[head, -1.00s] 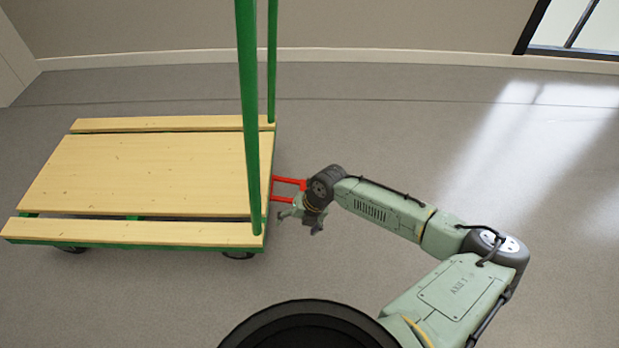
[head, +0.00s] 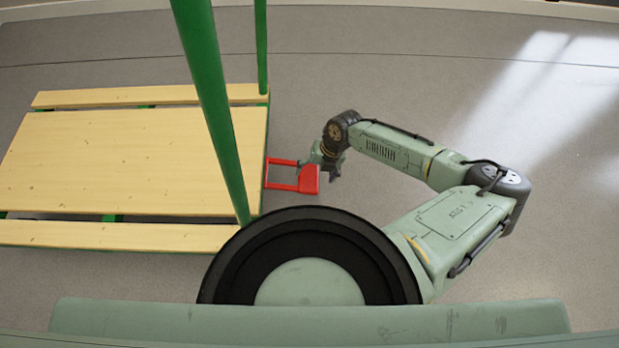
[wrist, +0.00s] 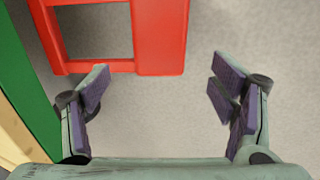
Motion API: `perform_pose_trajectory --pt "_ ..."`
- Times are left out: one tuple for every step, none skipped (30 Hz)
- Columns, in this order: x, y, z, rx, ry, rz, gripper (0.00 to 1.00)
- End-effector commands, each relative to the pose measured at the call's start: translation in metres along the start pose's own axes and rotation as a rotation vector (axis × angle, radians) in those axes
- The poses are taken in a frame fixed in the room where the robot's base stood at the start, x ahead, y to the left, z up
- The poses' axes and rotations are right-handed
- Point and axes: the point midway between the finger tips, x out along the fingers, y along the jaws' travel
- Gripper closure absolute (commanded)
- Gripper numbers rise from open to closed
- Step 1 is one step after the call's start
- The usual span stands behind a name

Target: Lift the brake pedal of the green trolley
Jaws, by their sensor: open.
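The green trolley has a pale wooden plank deck (head: 130,160) and green upright posts (head: 214,100). Its red brake pedal (head: 309,180) sticks out from the deck's right end, low down, as a frame with a solid plate at its outer end. In the wrist view the red pedal (wrist: 160,38) fills the top left to middle, with a gap in its frame. My gripper (head: 324,172) is at the pedal's outer end in the head view. In the wrist view my gripper (wrist: 160,88) is open, with nothing between its fingers. The left fingertip is close to the pedal's edge; contact cannot be told.
The green trolley frame (wrist: 28,85) runs along the left of the wrist view, close to the left finger. The grey floor (head: 400,75) is clear behind and right of my arm. A wall base runs along the far edge.

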Motion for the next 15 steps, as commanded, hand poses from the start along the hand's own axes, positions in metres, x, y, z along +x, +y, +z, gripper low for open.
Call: perform_pose_trajectory --pt "0.013 0.0 -0.001 -0.001 0.003 0.0 0.22" --pt "0.019 0.0 -0.001 -0.001 0.003 -0.001 0.22" --pt "0.027 0.001 -0.001 0.0 0.002 0.001 0.22" --pt "0.032 0.0 0.0 0.0 0.002 0.001 0.22" --pt "0.037 0.0 -0.001 0.0 0.002 0.0 0.22" --pt "0.044 0.0 -0.001 -0.001 0.002 0.0 0.22" --pt "0.048 0.0 0.0 0.0 0.001 0.0 0.22" --pt "0.052 0.0 0.0 0.001 0.001 0.0 0.22" --pt "0.057 0.001 0.0 0.0 0.002 0.001 0.22" --pt "0.06 0.001 0.0 0.0 0.001 0.001 0.22" --pt "0.063 0.001 0.0 0.0 0.001 0.001 0.22" --pt "0.065 0.0 0.0 0.001 0.0 0.0 0.22" --pt "0.067 0.0 0.0 0.001 0.0 0.0 0.22" --pt "0.068 0.0 0.0 0.001 0.0 0.0 0.22" --pt "0.069 0.0 0.0 0.0 0.0 0.0 0.22"
